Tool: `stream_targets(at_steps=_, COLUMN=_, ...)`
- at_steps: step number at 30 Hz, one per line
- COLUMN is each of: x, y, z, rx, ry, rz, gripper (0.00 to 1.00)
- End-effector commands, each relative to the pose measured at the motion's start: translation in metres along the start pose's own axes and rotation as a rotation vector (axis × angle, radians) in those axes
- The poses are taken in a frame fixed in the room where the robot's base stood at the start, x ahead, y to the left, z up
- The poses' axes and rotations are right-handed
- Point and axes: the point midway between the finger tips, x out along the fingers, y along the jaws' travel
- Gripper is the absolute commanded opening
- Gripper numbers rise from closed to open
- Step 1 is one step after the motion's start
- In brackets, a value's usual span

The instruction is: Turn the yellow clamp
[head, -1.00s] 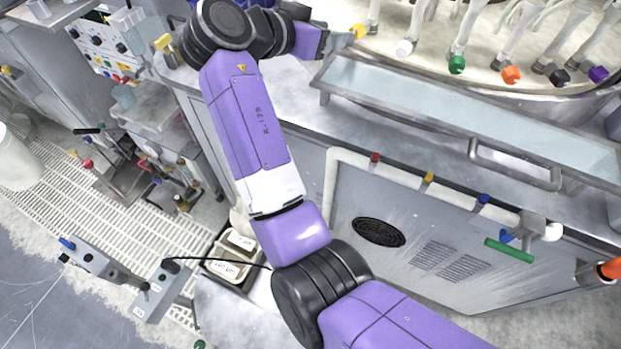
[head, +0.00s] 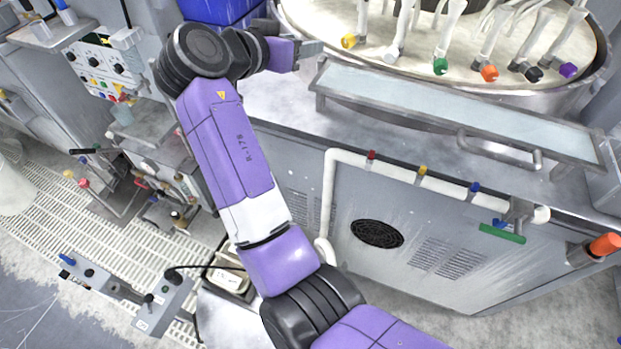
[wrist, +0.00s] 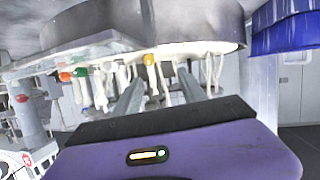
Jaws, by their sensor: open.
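The yellow clamp (head: 348,41) sits at the lower end of a pale hose at the left of a row over the round platen basin. It also shows in the wrist view (wrist: 149,59), ahead of my fingers and between them, nearer the left one. My gripper (head: 318,47) points right toward it in the head view, with a small gap between. In the wrist view my gripper (wrist: 161,76) has its two fingers spread with nothing held. White, green (head: 440,66), orange (head: 489,73), black and purple clamps hang to the right.
A long shallow trough (head: 450,105) runs in front of the basin (head: 597,75). A blue bin (head: 215,10) stands behind my wrist. A pipe with red, yellow (head: 423,170) and blue valves runs along the cabinet front. A control panel (head: 103,60) is at left.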

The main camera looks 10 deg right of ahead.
Motion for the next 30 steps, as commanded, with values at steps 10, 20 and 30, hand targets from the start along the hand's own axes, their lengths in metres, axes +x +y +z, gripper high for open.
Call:
stream_targets(at_steps=10, x=-0.012, y=-0.041, z=-0.02, rx=-0.063, ry=0.139, rz=-0.261, gripper=0.49)
stream_targets(at_steps=20, x=-0.011, y=-0.049, z=0.022, rx=-0.162, ry=0.288, rz=-0.47, gripper=0.49)
stream_targets(at_steps=30, x=-0.012, y=-0.032, z=0.078, rx=-0.233, ry=0.394, rz=-0.61, gripper=0.49)
